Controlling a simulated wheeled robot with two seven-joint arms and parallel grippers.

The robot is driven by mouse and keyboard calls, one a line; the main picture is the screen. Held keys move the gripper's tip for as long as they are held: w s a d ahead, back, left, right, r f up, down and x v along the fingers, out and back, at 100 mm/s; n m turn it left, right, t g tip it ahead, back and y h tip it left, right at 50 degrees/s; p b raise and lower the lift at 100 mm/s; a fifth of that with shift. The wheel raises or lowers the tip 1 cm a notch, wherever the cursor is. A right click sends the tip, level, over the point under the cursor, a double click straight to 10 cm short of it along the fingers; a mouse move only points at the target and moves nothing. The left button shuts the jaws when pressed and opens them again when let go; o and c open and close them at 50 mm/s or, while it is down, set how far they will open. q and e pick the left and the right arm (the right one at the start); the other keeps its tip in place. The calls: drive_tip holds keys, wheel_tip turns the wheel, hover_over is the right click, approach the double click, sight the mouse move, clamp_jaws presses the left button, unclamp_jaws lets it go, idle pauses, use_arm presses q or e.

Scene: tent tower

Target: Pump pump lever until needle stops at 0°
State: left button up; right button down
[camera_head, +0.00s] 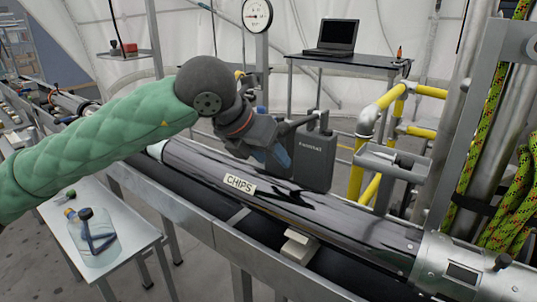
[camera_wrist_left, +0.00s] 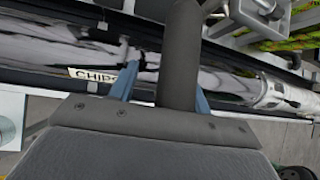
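A round white gauge (camera_head: 257,14) with a dark needle hangs at the top middle of the head view. Its needle angle and scale are too small to read. My left gripper (camera_head: 280,154), with blue fingers, is beside a dark grey pump box (camera_head: 316,160). A dark lever bar (camera_head: 301,121) runs by the gripper to the top of the box. In the left wrist view, the thick dark lever (camera_wrist_left: 182,55) passes between the blue fingers (camera_wrist_left: 162,88). The left finger shows a gap to it. The fingertips are hidden, so grip is unclear. My right gripper is out of view.
A long glossy dark tube labelled CHIPS (camera_head: 240,184) lies on a metal rack below the gripper. Yellow pipes (camera_head: 383,108) stand right of the pump. A laptop (camera_head: 333,37) is on a rear table. A small table (camera_head: 140,232) with a bottle stands at the lower left.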

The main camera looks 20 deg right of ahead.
use_arm(q)
drive_tip(key=v, duration=0.7)
drive_tip(key=shift+a+r, duration=0.25)
drive_tip(key=shift+r, duration=0.05)
drive_tip(key=shift+s, duration=0.15)
